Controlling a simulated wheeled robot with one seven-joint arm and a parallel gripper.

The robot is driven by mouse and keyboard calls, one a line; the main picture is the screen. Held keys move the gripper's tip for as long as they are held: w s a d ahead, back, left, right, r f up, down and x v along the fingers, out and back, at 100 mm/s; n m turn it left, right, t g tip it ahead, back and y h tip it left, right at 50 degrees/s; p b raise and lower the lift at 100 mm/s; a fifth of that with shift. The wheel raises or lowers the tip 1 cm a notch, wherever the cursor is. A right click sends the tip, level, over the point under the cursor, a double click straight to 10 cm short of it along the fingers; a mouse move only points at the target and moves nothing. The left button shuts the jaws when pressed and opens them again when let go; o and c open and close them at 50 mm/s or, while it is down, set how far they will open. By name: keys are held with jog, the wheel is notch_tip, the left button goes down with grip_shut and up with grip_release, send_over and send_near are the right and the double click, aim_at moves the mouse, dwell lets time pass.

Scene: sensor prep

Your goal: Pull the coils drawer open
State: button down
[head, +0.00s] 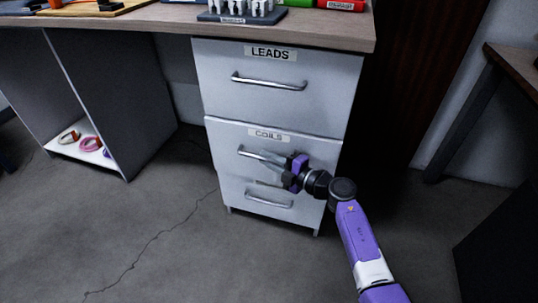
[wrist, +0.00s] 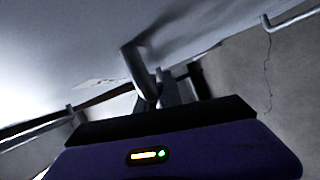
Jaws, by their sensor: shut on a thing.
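The coils drawer (head: 222,140) is the middle drawer of a white cabinet and carries a COILS label (head: 269,134). Its front looks about level with the drawer above; I cannot tell whether it stands out slightly. Its metal bar handle (head: 246,152) runs across the front. My gripper (head: 273,161) reaches in from the right and is shut on the right part of this handle, hiding that end. In the wrist view, the fingers (wrist: 168,92) meet a bar-like piece in dim light, and the contact is hard to make out.
The leads drawer (head: 225,84) above and the bottom drawer (head: 240,204) look closed. The worktop (head: 170,20) overhangs the cabinet. An open shelf with rings (head: 88,144) stands left. A table (head: 518,58) stands right. The floor (head: 150,235) in front is clear.

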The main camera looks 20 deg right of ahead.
jog(key=s+a+p, duration=0.6)
jog(key=s+a, duration=0.2)
jog(key=s, duration=0.4)
jog(key=s+a+p, duration=0.7)
jog(key=s+a, duration=0.2)
jog(key=s, duration=0.3)
jog(key=shift+p, duration=0.3)
jog(key=shift+a+f, duration=0.1)
jog(key=c, duration=1.5)
grip_release()
jog(key=p+v, duration=0.1)
jog(key=v, duration=0.6)
jog(key=shift+s+p, duration=0.3)
jog(key=shift+p, duration=0.05)
jog(key=shift+s, duration=0.1)
